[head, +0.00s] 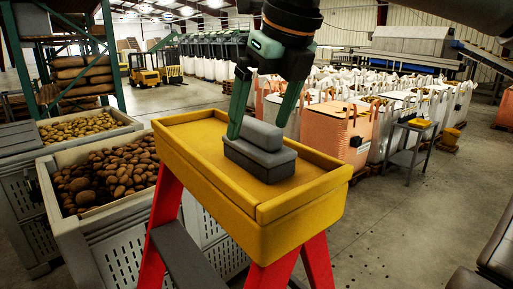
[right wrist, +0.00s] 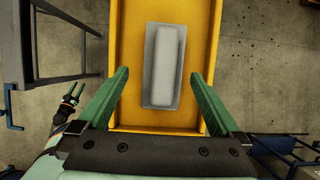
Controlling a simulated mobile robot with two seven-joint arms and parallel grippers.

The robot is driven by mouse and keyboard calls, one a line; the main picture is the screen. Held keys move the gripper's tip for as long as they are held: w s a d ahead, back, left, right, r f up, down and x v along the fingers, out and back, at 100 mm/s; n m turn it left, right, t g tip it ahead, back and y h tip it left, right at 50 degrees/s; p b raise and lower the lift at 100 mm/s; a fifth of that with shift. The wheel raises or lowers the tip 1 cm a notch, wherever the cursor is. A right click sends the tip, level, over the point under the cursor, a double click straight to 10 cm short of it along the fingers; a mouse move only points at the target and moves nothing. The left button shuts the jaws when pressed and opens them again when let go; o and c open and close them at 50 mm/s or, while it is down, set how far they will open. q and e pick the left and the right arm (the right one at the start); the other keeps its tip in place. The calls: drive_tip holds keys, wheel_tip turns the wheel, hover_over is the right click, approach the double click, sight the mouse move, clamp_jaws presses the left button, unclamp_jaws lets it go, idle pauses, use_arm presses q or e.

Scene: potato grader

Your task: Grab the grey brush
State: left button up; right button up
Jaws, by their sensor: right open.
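The grey brush (head: 260,150) lies flat in the shallow yellow tray (head: 190,158), a narrower block on top of a wider base. The tray rests on top of a red stepladder (head: 162,215). My right gripper (head: 258,128) comes down from above with green fingers, open and empty, at the brush. In the right wrist view the brush (right wrist: 163,65) lies lengthwise between the spread fingers (right wrist: 160,75), with a gap on both sides. I cannot tell how far the fingertips are above the tray floor.
Crates of potatoes (head: 105,228) stand left of the ladder. Large filled bags (head: 330,135) stand behind, with a small grey table (head: 405,155) at right. The tray's raised rim surrounds the brush. Open floor lies right of the ladder.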

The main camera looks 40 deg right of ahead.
sight(257, 139)
drive_tip(key=x, duration=0.4)
drive_tip(key=shift+w+d+f, duration=0.15)
drive_tip(key=shift+d+f, duration=0.1)
drive_tip(key=shift+f, duration=0.1)
drive_tip(key=c, duration=1.5)
